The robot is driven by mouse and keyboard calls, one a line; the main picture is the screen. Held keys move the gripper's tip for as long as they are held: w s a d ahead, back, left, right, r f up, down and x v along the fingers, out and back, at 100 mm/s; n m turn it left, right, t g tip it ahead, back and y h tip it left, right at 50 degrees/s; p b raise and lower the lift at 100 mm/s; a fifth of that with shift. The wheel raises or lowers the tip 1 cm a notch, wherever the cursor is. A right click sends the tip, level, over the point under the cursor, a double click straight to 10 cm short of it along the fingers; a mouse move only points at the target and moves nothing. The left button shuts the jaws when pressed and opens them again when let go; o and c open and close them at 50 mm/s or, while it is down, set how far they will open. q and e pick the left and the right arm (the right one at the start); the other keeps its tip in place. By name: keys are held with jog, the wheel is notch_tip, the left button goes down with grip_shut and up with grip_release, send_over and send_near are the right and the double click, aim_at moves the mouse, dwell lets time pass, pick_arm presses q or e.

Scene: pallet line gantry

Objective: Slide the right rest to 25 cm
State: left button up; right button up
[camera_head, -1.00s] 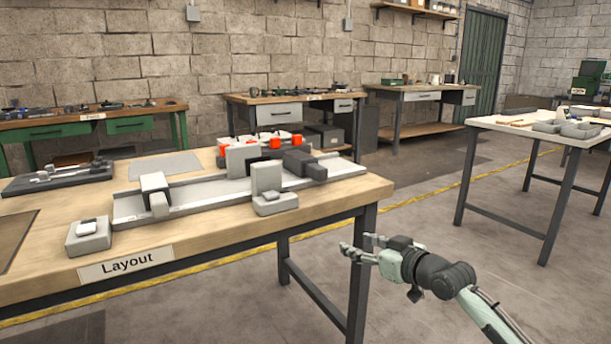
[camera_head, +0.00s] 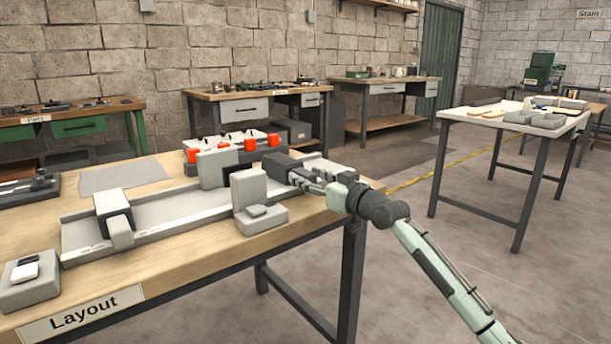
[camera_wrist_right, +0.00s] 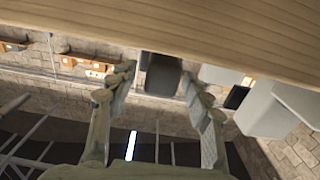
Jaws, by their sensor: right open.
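A long grey rail (camera_head: 165,222) lies along the Layout bench. Near its left end sits a light grey rest (camera_head: 113,204) with a dark face. Toward its right end is a dark grey block (camera_head: 277,166), which seems to be the right rest; my gripper partly hides it. My right gripper (camera_head: 308,180) is at the rail's right end, beside this block. In the right wrist view its two fingers (camera_wrist_right: 158,78) are apart, with the dark block (camera_wrist_right: 162,72) ahead between them. Whether they touch it I cannot tell. My left gripper is not in view.
A pale upright block (camera_head: 250,187) on a base stands at the rail's front, another (camera_head: 211,170) behind. A holder with red parts (camera_head: 222,147) is at the back. A small grey box (camera_head: 30,282) sits front left. Open floor lies right of the bench.

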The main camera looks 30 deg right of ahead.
jog(key=shift+w+a, duration=0.1)
jog(key=shift+w, duration=0.55)
grip_shut()
